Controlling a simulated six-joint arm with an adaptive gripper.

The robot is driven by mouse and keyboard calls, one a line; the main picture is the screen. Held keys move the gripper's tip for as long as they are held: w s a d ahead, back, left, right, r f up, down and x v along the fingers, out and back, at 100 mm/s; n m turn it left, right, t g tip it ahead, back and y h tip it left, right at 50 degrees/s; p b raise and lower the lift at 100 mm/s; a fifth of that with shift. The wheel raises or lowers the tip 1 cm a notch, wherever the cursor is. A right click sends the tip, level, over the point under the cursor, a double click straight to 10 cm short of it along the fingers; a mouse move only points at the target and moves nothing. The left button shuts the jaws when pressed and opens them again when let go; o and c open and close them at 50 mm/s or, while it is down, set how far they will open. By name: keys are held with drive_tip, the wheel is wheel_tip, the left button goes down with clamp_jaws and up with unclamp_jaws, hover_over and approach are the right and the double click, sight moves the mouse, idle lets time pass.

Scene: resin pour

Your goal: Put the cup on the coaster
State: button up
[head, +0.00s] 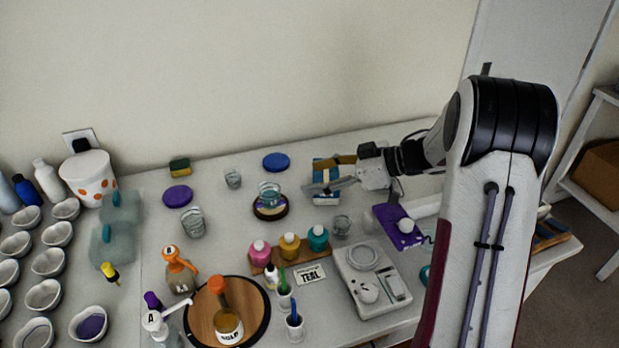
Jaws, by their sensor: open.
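A clear cup (269,190) with teal contents stands upright on a dark round coaster (270,213) with a brownish rim, in the middle of the table. Other clear cups stand nearby: a small one (233,179) behind left, a larger one (193,222) at left, and one (342,226) at front right. A blue disc (276,162) and a purple disc (178,195) lie flat and bare; I cannot tell whether they are coasters or lids.
Pink, yellow and teal bottles (289,246) stand on a wooden rack in front. A scale (371,280) is at front right. A wooden turntable (258,312) holds an orange-topped bottle. White bowls and a spotted bucket (88,178) fill the left. The back strip is mostly clear.

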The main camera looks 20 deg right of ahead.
drive_tip(key=shift+d+r, duration=0.1)
idle(0.6)
drive_tip(key=w+d+r+m+t+h, duration=0.2)
drive_tip(key=w+r+t+h, duration=0.3)
drive_tip(key=r, duration=0.7)
drive_tip(key=s+d+r+m+t+h, duration=0.1)
drive_tip(key=s+d+r+m+h, duration=0.2)
drive_tip(key=s+r+m+h, duration=0.3)
drive_tip(key=s+a+f+m+g, duration=0.1)
drive_tip(key=s+a+f+g, duration=0.1)
drive_tip(key=s, duration=0.9)
drive_tip(key=s+a+f+m+g, duration=0.1)
drive_tip(key=s+a+f+g, duration=0.2)
drive_tip(key=s+a, duration=0.3)
drive_tip(key=s+a+f+m+g, duration=0.1)
drive_tip(key=s+a+f, duration=0.3)
drive_tip(key=s, duration=1.2)
drive_tip(key=shift+s+f+g+y, duration=0.3)
drive_tip(key=shift+f+g, duration=0.2)
drive_tip(key=shift+g, duration=0.4)
